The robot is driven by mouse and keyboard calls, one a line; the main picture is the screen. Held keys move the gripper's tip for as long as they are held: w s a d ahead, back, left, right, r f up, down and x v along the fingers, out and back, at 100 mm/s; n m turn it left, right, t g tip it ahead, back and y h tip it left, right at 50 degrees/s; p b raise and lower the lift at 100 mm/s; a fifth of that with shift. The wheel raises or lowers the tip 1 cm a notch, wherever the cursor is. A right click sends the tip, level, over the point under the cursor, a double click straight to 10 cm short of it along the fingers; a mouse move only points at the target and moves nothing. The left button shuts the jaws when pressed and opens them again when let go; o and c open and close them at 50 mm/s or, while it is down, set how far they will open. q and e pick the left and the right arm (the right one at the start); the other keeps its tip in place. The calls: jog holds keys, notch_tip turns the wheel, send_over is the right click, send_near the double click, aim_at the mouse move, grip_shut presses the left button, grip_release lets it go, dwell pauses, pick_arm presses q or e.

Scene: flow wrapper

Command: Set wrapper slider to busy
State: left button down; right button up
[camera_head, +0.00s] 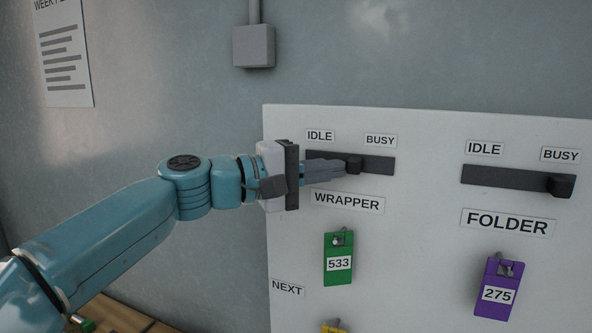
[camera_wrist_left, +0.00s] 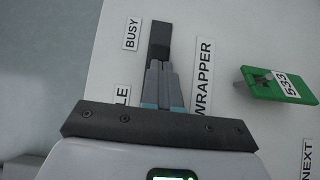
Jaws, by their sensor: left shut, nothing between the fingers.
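The wrapper slider is a dark horizontal track (camera_head: 378,165) on the white board, above the WRAPPER label (camera_head: 347,202), with IDLE at its left and BUSY at its right. Its small black knob (camera_head: 355,164) stands near the middle of the track. My left gripper (camera_head: 341,168) is shut and empty, with its fingertips at the left side of the knob; I cannot tell if they touch. In the left wrist view the closed fingers (camera_wrist_left: 160,68) point along the track (camera_wrist_left: 159,30) toward the BUSY label (camera_wrist_left: 132,34). My right gripper is not in view.
The folder slider (camera_head: 510,180) is to the right, with its knob (camera_head: 561,185) at the BUSY end. A green tag 533 (camera_head: 338,262) and a purple tag 275 (camera_head: 497,290) hang below the sliders. A grey box (camera_head: 253,46) is on the wall above.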

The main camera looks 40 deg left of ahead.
aim_at(359, 171)
pick_arm(q)
jog(key=d, duration=0.1)
jog(key=w+d, duration=0.1)
jog(key=d, duration=0.1)
jog(key=shift+d, duration=0.3)
jog(key=shift+a, duration=0.1)
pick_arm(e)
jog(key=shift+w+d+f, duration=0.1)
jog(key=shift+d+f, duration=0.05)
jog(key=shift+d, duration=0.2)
pick_arm(q)
jog(key=shift+a, duration=0.1)
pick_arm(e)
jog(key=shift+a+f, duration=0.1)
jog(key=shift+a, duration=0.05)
